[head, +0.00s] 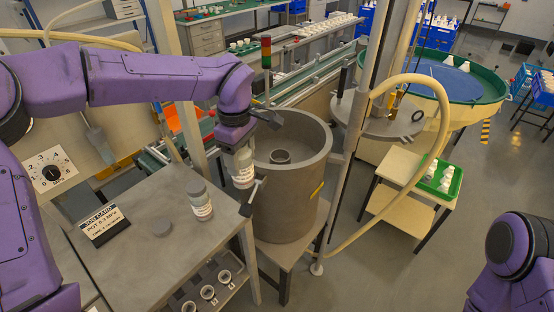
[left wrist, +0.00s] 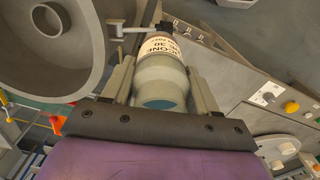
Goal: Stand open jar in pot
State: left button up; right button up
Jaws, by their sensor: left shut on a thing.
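My left gripper (head: 242,150) is shut on a pale grey jar (head: 244,172) with a white label, held upright at the left edge of the pot. In the left wrist view the held jar (left wrist: 162,72) sits between both fingers, its label partly reading 30. A blue-green disc shows at its near end, consistent with an open mouth. The pot (head: 290,200) is a large grey open cylinder with a small ring (head: 280,156) inside; the pot also shows in the left wrist view (left wrist: 85,75). The jar looks outside the pot's opening. My right gripper is out of view.
A post (head: 350,130) and hose stand right of the pot. A handle (head: 253,192) sticks out at the pot's left side.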

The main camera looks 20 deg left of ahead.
aim_at(280, 178)
jog(key=i, duration=0.9)
jog(key=z, duration=0.05)
